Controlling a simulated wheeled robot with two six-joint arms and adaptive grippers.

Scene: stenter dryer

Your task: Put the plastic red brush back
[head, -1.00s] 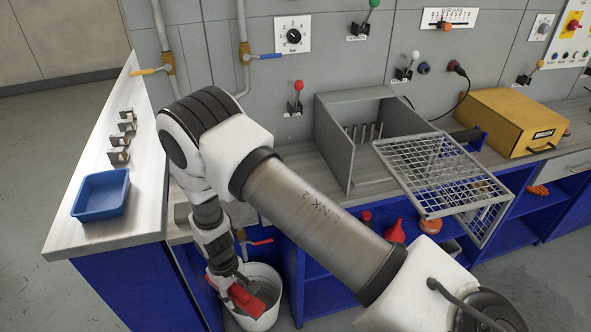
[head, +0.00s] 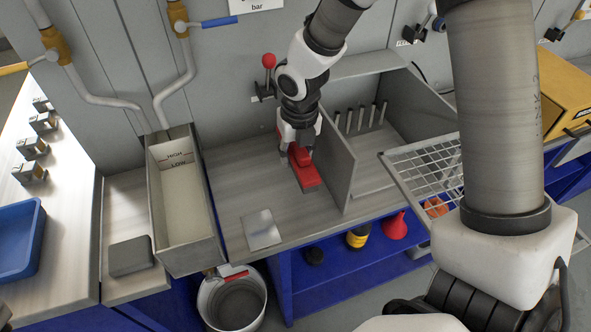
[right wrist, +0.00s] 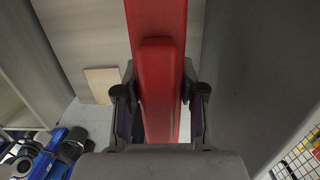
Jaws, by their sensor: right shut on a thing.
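The red brush (head: 308,176) is over the counter (head: 235,165), left of the grey box's side wall. Its long red body points down and toward the front in the head view. My right gripper (head: 301,150) is shut on it. In the right wrist view the brush (right wrist: 160,60) runs between the two fingers (right wrist: 160,92). I cannot tell whether the brush touches the counter. Its bristles are not clearly visible. My left gripper is not in view.
The grey box (head: 338,165) with upright pegs stands close on the right. A mesh grid (head: 425,168) is beyond it. An open trough (head: 185,205) stands left. A pale plate (head: 262,229) lies on the counter. A bucket (head: 232,305) is below. A red-knobbed lever (head: 268,62) is behind.

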